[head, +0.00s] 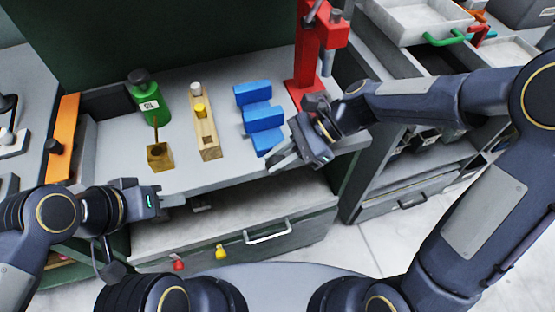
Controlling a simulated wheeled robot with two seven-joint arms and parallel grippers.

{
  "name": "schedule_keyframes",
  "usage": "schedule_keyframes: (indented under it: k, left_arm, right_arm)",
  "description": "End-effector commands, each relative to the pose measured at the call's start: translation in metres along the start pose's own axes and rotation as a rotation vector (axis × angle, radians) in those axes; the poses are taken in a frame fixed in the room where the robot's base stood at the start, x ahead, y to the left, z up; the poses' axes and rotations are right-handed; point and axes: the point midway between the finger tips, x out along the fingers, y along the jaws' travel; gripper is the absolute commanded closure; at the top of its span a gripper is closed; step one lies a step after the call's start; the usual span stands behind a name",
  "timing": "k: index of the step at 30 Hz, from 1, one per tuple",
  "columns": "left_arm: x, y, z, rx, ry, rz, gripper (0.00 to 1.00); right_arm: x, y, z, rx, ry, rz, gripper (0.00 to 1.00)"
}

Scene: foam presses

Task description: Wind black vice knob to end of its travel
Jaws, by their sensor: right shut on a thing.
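The blue vice (262,117) stands on the grey workbench, its stepped jaws running from back to front. My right gripper (280,160) is at the vice's front end, near the bench's front edge. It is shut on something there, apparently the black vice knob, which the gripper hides. How far the knob is wound cannot be seen. My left gripper (175,201) is low at the bench's front edge, away from the vice. Its finger gap is too unclear to read.
On the bench (190,182) are a green oil bottle (149,103), a brass block (160,157) with an upright stick and a wooden holder (207,138) with pegs. A red press (306,60) stands behind the vice. A drawer (235,245) is below. An orange part (67,125) stands left.

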Motion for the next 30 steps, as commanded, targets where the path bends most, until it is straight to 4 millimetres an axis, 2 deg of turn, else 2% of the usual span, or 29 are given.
schedule_keyframes:
  k: [16,17,18,26,30]
  left_arm:
    - [0.002,-0.001,0.001,0.0,0.0,0.0,0.64]
    - [0.002,-0.001,0.001,0.0,0.0,0.0,0.64]
    - [0.002,-0.001,0.001,0.0,0.0,0.0,0.64]
    - [0.002,-0.001,0.001,0.0,0.0,0.0,0.64]
    - [0.0,0.0,0.0,0.0,0.0,0.0,0.64]
  right_arm:
    - [-0.001,-0.001,0.001,-0.001,-0.033,-0.002,1.0]
    - [-0.001,-0.001,0.001,-0.001,-0.032,-0.001,0.76]
    - [-0.001,-0.001,0.001,-0.001,-0.032,-0.001,0.7]
    - [-0.001,0.0,0.0,0.0,-0.031,0.0,0.69]
    - [-0.011,-0.001,0.0,0.001,-0.031,-0.003,0.69]
